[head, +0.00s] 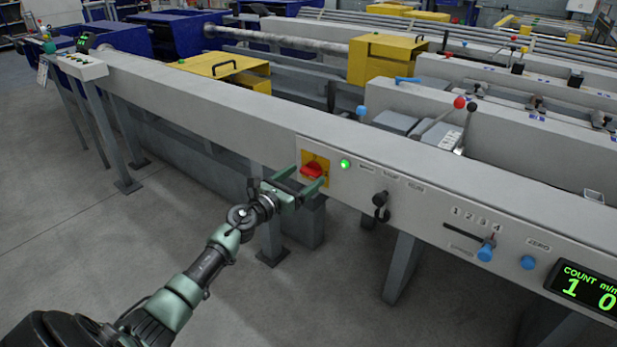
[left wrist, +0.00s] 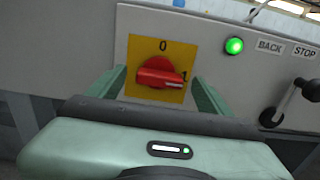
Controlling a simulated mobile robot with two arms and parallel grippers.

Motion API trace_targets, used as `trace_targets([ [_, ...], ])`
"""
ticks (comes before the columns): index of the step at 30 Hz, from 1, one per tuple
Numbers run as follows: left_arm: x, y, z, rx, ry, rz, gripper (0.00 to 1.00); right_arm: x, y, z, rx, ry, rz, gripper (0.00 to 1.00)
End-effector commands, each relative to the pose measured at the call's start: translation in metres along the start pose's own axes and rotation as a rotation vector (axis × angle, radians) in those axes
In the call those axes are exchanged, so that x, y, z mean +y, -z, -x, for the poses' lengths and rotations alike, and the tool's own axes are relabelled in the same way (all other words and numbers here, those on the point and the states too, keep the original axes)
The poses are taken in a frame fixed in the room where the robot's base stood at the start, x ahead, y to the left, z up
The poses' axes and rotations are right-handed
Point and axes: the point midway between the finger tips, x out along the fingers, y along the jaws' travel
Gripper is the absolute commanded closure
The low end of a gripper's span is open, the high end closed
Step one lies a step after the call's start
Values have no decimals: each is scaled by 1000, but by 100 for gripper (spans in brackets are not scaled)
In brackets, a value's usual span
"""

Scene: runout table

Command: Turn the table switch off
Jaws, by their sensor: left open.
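The table switch is a red rotary knob (left wrist: 160,73) on a yellow plate (left wrist: 175,47) marked 0 at the top and 1 at the right. Its pointer end is toward the 1. In the head view the red knob (head: 312,170) is on the front panel of the runout table. My left gripper (head: 304,182) is open, with one finger on each side of the knob. In the left wrist view the fingers of my left gripper (left wrist: 160,90) flank the plate; I cannot tell whether they touch the knob. My right gripper is not in view.
A green lamp (head: 345,164) is lit right of the switch. Farther right are a black crank handle (head: 381,203), a blue-knobbed lever (head: 486,251), a blue button (head: 528,262) and a COUNT display (head: 583,287). Floor left of the table is clear.

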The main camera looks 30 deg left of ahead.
Motion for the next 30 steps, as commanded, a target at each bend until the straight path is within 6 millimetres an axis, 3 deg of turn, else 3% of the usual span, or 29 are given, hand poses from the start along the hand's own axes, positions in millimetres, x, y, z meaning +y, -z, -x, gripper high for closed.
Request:
trace_targets([
  [5, 0, 1, -16, 0, 0, 0, 20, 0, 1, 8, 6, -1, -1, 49],
  [14, 0, 1, -18, 2, 0, 1, 20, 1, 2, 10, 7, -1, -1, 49],
  [21, 0, 1, -18, 2, 0, 2, 82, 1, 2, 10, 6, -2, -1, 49],
  [30, 0, 0, -18, 2, 0, 38, 82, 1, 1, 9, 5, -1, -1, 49],
])
